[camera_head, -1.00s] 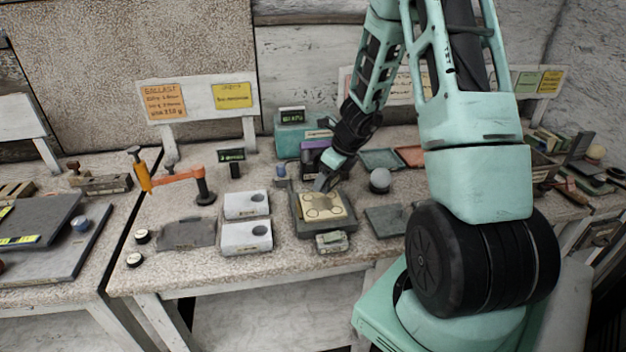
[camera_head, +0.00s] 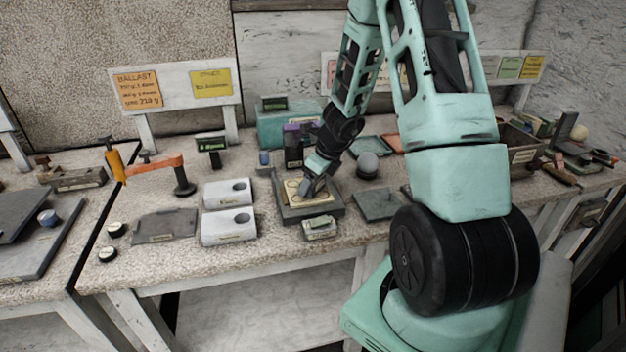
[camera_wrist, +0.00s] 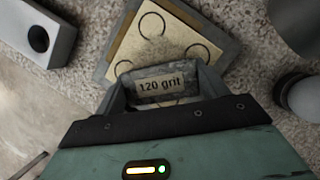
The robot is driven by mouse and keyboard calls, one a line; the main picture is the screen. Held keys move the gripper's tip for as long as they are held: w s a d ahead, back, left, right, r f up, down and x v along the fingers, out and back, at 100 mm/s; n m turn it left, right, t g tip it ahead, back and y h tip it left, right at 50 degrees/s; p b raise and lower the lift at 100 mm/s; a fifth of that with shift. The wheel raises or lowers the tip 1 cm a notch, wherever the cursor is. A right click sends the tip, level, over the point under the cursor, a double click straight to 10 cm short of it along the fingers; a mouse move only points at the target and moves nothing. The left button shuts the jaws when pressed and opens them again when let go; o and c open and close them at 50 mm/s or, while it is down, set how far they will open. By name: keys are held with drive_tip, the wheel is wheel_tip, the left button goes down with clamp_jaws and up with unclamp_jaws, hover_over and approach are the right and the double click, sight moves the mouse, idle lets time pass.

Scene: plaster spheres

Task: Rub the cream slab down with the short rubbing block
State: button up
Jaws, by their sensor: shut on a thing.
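The cream slab (camera_head: 291,187) lies in a dark grey tray (camera_head: 290,218) on the bench. Dark rings are drawn on its face; three show in the wrist view (camera_wrist: 172,32), and the near part is hidden behind my gripper. My gripper (camera_head: 306,190) is over the slab, pointing down. In the wrist view my gripper (camera_wrist: 160,88) is shut on the short rubbing block (camera_wrist: 161,84), a grey block labelled "120 grit". The block is over the near part of the slab; I cannot tell whether it touches the face.
Two white blocks with round holes (camera_head: 228,226) stand left of the tray. A small labelled box (camera_head: 320,229) is at its front. A grey sphere (camera_head: 367,165) and a dark flat plate (camera_head: 377,204) are to the right. Dark and teal boxes (camera_head: 284,128) stand behind.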

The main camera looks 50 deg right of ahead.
drive_tip(key=shift+f, duration=0.25)
idle(0.5)
drive_tip(key=shift+d, duration=0.1)
drive_tip(key=shift+w+d+r, duration=0.1)
drive_tip(key=shift+d+r, duration=0.05)
drive_tip(key=shift+d, duration=0.25)
drive_tip(key=shift+w+d+p, duration=0.1)
drive_tip(key=shift+d+p, duration=0.3)
drive_tip(key=shift+d, duration=0.15)
drive_tip(key=shift+a+f+b, duration=0.25)
drive_tip(key=shift+a+b, duration=0.15)
drive_tip(key=shift+b, duration=0.05)
drive_tip(key=shift+s+a+r+b, duration=0.15)
drive_tip(key=shift+a+b, duration=0.1)
drive_tip(key=shift+a, duration=0.35)
drive_tip(key=shift+s+a+f+b, duration=0.1)
drive_tip(key=shift+a+b, duration=0.15)
drive_tip(key=shift+a, duration=0.3)
drive_tip(key=shift+s+a+r+b, duration=0.15)
drive_tip(key=shift+a+b, duration=0.1)
drive_tip(key=shift+a, duration=0.35)
drive_tip(key=shift+f, duration=0.1)
drive_tip(key=shift+d, duration=0.1)
